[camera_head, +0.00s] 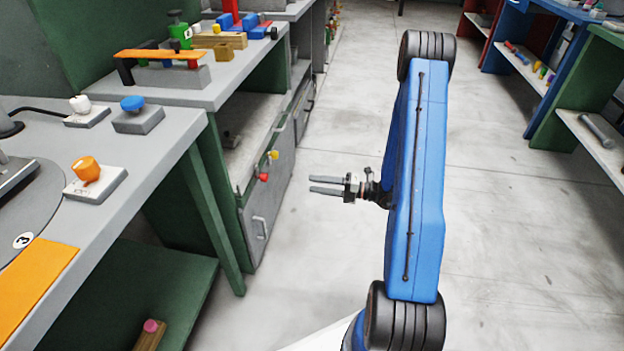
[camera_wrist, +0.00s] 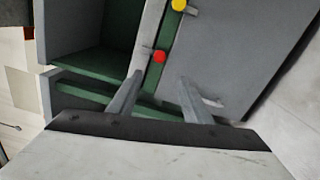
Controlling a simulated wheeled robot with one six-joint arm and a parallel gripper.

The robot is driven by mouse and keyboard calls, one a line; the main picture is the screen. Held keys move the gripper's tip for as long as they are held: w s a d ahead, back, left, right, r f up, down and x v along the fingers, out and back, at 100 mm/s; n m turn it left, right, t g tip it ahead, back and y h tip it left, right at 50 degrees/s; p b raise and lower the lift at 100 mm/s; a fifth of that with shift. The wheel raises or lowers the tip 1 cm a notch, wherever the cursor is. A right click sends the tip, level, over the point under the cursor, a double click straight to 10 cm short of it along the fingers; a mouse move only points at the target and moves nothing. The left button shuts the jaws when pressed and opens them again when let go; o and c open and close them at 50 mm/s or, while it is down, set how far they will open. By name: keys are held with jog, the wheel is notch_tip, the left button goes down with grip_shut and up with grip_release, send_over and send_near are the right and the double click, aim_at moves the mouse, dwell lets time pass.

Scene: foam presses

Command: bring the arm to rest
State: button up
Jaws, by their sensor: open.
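My gripper (camera_head: 326,185) is at the end of my blue arm, near the middle of the head view. Its two grey fingers point left and stand apart with nothing between them. In the wrist view the fingers of my gripper (camera_wrist: 160,98) are spread, with a bench side behind them. The gripper hangs in the open aisle, to the right of a grey cabinet (camera_head: 262,215) and apart from it. Part of the aisle floor behind my arm is hidden.
The left bench (camera_head: 150,150) carries an orange button (camera_head: 86,170), a blue button (camera_head: 132,103) and a white button (camera_head: 81,104). Red and yellow knobs (camera_head: 264,177) stick out from the cabinet side. A blue and green shelf (camera_head: 560,130) stands at the right. The aisle floor (camera_head: 500,240) is clear.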

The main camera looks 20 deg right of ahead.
jog(key=s+a+r+n+g+h, duration=0.2)
jog(key=s+a+r+n+g, duration=0.45)
jog(key=s+r+n, duration=0.35)
jog(key=s+a+r+n+g+h, duration=0.1)
jog(key=s+a+r+n+g, duration=0.6)
jog(key=n, duration=0.5)
jog(key=s+d+r+n+t+h, duration=0.2)
jog(key=s+r+n+t+h, duration=0.2)
jog(key=n, duration=0.5)
jog(key=s+d+r+n+t+h, duration=0.3)
jog(key=s+r+n+h, duration=0.4)
jog(key=s+n, duration=0.3)
jog(key=shift+s+d+r+t+h, duration=0.15)
jog(key=shift+s+r+t+h, duration=0.2)
jog(key=shift+s+r, duration=0.45)
jog(key=shift+w+r, duration=0.1)
jog(key=shift+w, duration=0.05)
